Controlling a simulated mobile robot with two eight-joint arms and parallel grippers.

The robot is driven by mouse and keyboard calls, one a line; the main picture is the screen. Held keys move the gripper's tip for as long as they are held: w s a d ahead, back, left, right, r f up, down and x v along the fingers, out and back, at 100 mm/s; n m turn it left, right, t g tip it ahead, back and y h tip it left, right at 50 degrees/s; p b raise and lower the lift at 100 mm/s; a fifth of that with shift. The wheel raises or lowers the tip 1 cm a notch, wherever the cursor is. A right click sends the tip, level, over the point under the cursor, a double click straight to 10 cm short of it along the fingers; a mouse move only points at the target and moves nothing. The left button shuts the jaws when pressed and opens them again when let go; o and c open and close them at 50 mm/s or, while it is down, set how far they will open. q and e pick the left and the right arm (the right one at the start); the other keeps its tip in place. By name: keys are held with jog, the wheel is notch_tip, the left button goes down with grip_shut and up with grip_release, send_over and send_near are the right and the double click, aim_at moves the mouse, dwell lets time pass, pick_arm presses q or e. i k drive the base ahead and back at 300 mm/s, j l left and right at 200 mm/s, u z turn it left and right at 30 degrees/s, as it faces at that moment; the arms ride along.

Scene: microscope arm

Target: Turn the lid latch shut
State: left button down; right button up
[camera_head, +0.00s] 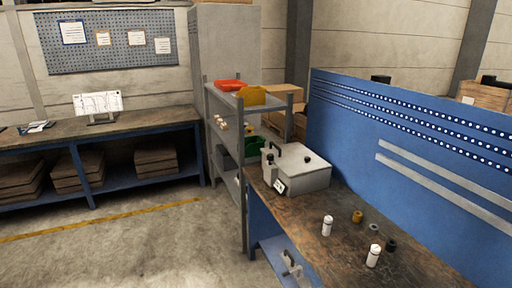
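A light grey box-shaped machine (305,177) with a closed-looking flat lid stands at the far end of the workbench. A dark curved handle (276,148) shows at its back left, and a small black knob (307,159) is on its top. A small tilted display (280,186) is on its front left. I cannot tell which of these parts is the lid latch, or how far it is turned. Neither of my grippers can be made out in the head view.
White bottles (327,226) and small ring-like parts (357,216) stand on the workbench (345,258). A blue perforated panel (410,150) borders its right side. A shelf rack (240,130) stands behind the machine. A small grey fixture (291,266) sits below the bench edge. Floor at left is clear.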

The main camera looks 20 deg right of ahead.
aim_at(270, 157)
jog(key=i+j, duration=0.1)
jog(key=i, duration=1.5)
jog(key=i+z, duration=0.2)
jog(key=i, duration=0.25)
jog(key=i+j+z, duration=0.2)
jog(key=i, duration=0.3)
jog(key=i+z, duration=0.2)
jog(key=i, duration=0.25)
jog(key=i+u, duration=0.45)
jog(key=u, duration=1.1)
jog(key=l+u, duration=0.15)
jog(key=u, duration=0.95)
jog(key=l+u, duration=0.1)
jog(key=u, duration=2.05)
jog(key=k+u, duration=0.1)
jog(key=u, duration=2.1)
jog(key=k+u, duration=0.1)
jog(key=u, duration=1)
jog(key=j+u, duration=0.15)
jog(key=u, duration=0.9)
